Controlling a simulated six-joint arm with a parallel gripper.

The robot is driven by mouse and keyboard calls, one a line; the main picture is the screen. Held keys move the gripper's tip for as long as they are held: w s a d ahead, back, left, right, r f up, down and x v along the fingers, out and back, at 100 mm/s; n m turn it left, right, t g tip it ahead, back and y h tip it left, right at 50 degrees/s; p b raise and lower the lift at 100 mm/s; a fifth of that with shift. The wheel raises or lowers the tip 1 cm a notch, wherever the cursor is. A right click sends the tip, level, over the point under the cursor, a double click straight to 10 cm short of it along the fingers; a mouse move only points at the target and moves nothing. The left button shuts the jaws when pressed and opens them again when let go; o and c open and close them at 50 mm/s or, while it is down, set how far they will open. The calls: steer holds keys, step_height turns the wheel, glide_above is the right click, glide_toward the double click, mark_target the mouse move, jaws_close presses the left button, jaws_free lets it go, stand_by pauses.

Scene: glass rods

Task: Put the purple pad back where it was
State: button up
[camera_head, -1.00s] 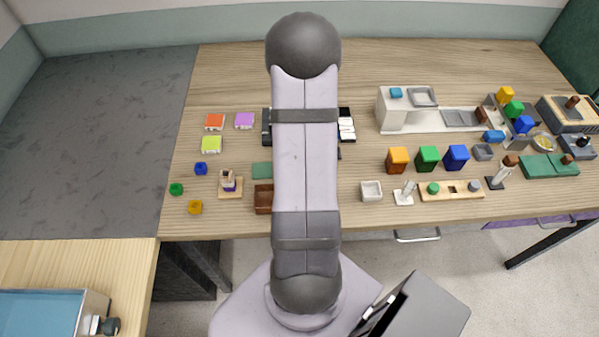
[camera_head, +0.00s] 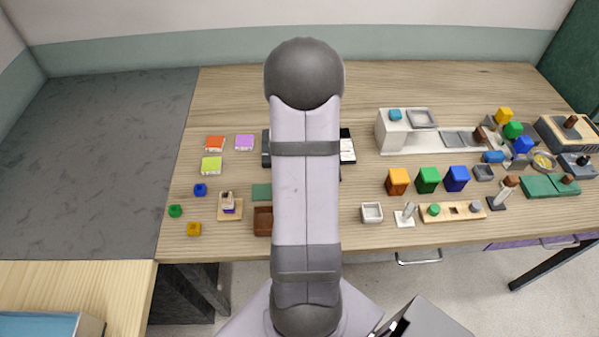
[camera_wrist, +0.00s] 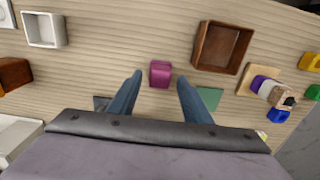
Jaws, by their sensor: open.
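The head view hides my gripper.
A brown tray (camera_wrist: 222,47) and a white tray (camera_wrist: 43,30) flank the magenta block at a distance. A green mat (camera_wrist: 208,98) lies near the right finger. A wooden stand (camera_head: 230,210) and small coloured blocks are at left; orange, green and blue bins (camera_head: 428,180) stand at right.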

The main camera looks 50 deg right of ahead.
step_height(320, 180, up, 10)
steer(key=b, duration=0.1)
steer(key=shift+f+b, duration=0.15)
steer(key=shift+b, duration=0.25)
steer(key=s+a+f+n, duration=0.1)
steer(key=a+n, duration=0.3)
steer(key=a, duration=0.9)
steer(key=s+a+f+n, duration=0.1)
steer(key=a+n, duration=0.4)
steer(key=a, duration=0.8)
steer(key=shift+s+f, duration=0.25)
steer(key=shift+f, duration=0.2)
steer(key=shift+a, duration=0.1)
step_height(320, 180, down, 16)
steer(key=b, duration=1.5)
steer(key=shift+r+b, duration=0.2)
steer(key=shift+b, duration=0.1)
steer(key=shift+r, duration=0.15)
